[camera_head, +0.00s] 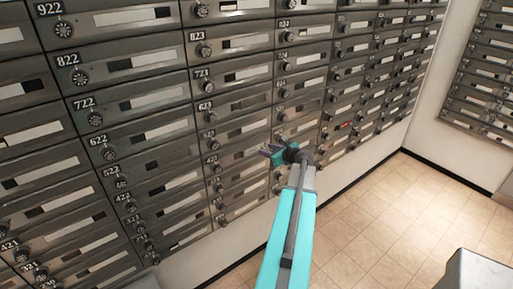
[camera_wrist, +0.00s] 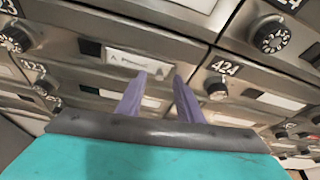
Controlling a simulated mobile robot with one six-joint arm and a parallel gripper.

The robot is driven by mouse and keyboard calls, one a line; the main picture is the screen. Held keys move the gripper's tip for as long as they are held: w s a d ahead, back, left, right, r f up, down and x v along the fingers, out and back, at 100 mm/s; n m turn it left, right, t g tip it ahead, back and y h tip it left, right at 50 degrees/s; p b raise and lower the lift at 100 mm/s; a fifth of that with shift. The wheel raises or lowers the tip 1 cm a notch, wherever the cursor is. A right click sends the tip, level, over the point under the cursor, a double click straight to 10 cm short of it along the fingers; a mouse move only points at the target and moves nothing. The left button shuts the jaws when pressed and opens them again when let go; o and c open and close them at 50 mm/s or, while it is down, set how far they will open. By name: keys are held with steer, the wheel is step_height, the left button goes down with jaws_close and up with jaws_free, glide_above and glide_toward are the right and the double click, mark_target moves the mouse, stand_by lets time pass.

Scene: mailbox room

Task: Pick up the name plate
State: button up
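A white plate with faint dark writing, which looks like the name plate (camera_wrist: 138,63), sits in a label frame on a mailbox door in the wrist view. It lies left of the door marked 424. My gripper (camera_wrist: 160,77) shows two purple fingers with a gap between them, and nothing is seen held. The fingertips are just below the plate's right part in the picture; I cannot tell whether they touch the door. In the head view my gripper (camera_head: 269,152) is close to the mailbox wall, and I cannot make out the plate there.
Grey mailboxes (camera_head: 130,62) with round dials and numbers fill the wall. A dial (camera_wrist: 217,88) is right of my fingers. Another mailbox bank (camera_head: 485,75) is on the right wall. A grey object (camera_head: 480,270) is at lower right.

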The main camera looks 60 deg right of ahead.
steer(key=shift+w+d+f, duration=0.2)
steer(key=shift+w+f, duration=0.1)
steer(key=shift+w, duration=0.35)
jaws_close()
